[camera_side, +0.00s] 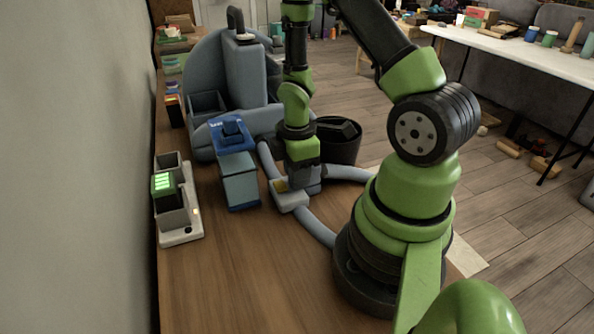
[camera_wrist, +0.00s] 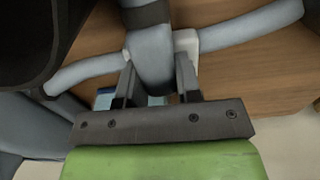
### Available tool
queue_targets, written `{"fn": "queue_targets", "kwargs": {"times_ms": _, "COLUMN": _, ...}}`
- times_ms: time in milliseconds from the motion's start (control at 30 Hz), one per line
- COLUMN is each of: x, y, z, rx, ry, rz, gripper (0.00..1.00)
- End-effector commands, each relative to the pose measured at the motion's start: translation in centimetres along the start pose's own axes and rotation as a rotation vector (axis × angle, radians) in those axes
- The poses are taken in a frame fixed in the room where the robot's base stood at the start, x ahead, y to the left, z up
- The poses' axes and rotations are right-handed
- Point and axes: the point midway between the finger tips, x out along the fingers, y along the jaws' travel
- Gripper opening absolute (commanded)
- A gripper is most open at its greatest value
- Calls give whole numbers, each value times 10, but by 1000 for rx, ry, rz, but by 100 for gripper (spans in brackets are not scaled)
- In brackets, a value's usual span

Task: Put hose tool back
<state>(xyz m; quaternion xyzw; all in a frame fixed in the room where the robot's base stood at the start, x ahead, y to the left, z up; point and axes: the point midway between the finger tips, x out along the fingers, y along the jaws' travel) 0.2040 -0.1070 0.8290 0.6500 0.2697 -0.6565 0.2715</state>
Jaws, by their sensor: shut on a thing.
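My gripper (camera_side: 302,183) points down low over the wooden table, beside the base of the large blue-grey machine (camera_side: 245,75). In the wrist view, my gripper's two fingers (camera_wrist: 157,83) stand on either side of a grey rounded piece, the hose tool (camera_wrist: 152,60), and are shut on it. A grey-blue hose (camera_side: 316,228) curves over the table around my gripper; it also shows in the wrist view (camera_wrist: 245,30). A pale block with a yellow patch (camera_side: 289,196) sits at the gripper's lower left. The gripper hides most of the tool in the side view.
A blue-topped grey box (camera_side: 240,185) stands left of my gripper. A charger-like device with green lights (camera_side: 180,222) stands near the wall. A black bin (camera_side: 340,148) is close behind on the right. The front left of the table (camera_side: 235,285) is clear.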

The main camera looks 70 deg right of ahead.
Motion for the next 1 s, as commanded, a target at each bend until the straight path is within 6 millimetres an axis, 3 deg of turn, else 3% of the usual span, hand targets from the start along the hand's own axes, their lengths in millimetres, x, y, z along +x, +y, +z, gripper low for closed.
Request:
{"fn": "queue_targets", "kwargs": {"times_ms": 233, "x": 1, "y": 0, "z": 0, "rx": 1, "ry": 2, "rz": 1, "gripper": 0}}
{"fn": "queue_targets", "kwargs": {"times_ms": 267, "x": 1, "y": 0, "z": 0, "rx": 1, "ry": 2, "rz": 1, "gripper": 38}}
{"fn": "queue_targets", "kwargs": {"times_ms": 333, "x": 1, "y": 0, "z": 0, "rx": 1, "ry": 1, "rz": 1, "gripper": 55}}
{"fn": "queue_targets", "kwargs": {"times_ms": 367, "x": 1, "y": 0, "z": 0, "rx": 1, "ry": 1, "rz": 1, "gripper": 57}}
{"fn": "queue_targets", "kwargs": {"times_ms": 733, "x": -4, "y": 1, "z": 0, "rx": 1, "ry": -2, "rz": 4, "gripper": 57}}
{"fn": "queue_targets", "kwargs": {"times_ms": 1000, "x": -38, "y": 2, "z": -1, "rx": 1, "ry": 5, "rz": 9, "gripper": 57}}
